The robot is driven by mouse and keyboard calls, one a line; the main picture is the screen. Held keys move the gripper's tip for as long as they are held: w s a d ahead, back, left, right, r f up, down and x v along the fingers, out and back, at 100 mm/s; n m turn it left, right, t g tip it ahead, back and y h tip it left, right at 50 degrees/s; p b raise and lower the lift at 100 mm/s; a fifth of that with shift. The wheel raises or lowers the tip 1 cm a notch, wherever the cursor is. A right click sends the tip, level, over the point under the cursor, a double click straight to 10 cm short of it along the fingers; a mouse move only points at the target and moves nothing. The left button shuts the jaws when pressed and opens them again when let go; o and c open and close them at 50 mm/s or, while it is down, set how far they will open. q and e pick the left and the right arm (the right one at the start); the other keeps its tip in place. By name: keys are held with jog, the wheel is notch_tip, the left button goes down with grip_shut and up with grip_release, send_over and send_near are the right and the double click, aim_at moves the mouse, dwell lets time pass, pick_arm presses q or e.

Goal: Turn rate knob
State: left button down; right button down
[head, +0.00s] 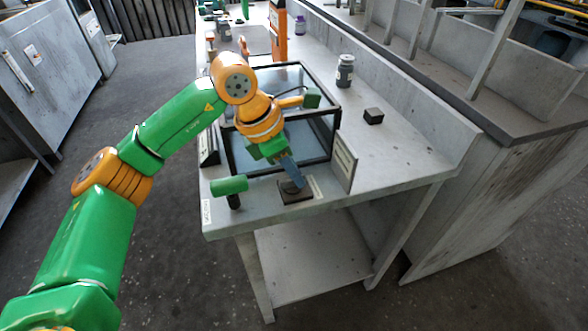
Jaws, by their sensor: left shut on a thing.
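My left arm reaches in from the left, and my left gripper (294,182) points down at the front of the workbench. Its grey-blue fingers are shut on the rate knob. The knob sits on a small dark square base (297,196) near the bench's front edge. The fingers cover most of the knob, so I cannot tell which way it is turned. My right gripper is not in view.
A green handle on a dark stem (230,186) stands just left of the base. A black-framed glass box (333,135) is behind it, and an upright plate (345,161) stands at its right.

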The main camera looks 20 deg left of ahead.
aim_at(281, 180)
pick_arm(q)
jog(key=c, duration=0.9)
grip_release()
jog(key=shift+o, duration=0.2)
jog(key=v, duration=0.7)
jog(key=shift+r, duration=0.1)
